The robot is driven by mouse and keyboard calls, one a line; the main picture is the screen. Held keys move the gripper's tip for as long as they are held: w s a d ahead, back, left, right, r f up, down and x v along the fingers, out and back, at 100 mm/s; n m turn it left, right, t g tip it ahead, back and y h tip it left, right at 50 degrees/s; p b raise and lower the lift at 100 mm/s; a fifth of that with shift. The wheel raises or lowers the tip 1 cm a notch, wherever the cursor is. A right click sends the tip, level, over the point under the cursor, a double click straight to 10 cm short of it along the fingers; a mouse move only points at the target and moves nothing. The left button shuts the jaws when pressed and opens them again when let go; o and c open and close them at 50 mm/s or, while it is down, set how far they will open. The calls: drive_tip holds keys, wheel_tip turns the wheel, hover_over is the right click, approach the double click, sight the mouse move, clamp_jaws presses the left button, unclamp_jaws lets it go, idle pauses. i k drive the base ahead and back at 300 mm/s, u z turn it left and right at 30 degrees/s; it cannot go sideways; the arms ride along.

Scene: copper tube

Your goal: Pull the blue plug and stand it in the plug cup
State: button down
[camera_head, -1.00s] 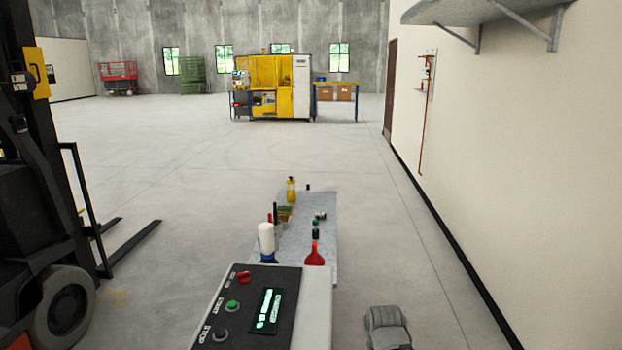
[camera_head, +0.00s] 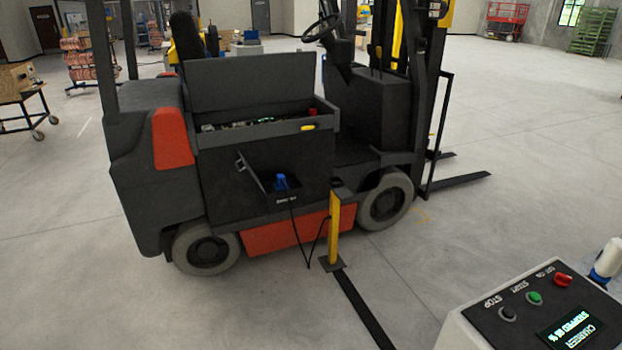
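The blue plug (camera_head: 281,182) is small in the head view. It sits at an open flap (camera_head: 256,174) on the forklift's dark side panel, with a black cable hanging below it toward the floor. A yellow post (camera_head: 334,228) stands on the floor just right of it, with a dark piece (camera_head: 337,184) on top. I cannot tell whether that dark piece is the plug cup. My gripper is not in this view.
The forklift (camera_head: 250,140) fills the middle, its top lid raised; its forks (camera_head: 455,186) point right. A charger box (camera_head: 530,315) with buttons and a lit display stands at lower right, beside a white cylinder (camera_head: 608,260). A black floor strip (camera_head: 362,310) runs from the post. The floor between is clear.

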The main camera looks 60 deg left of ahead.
sight(281, 178)
drive_tip(key=u, duration=2.4)
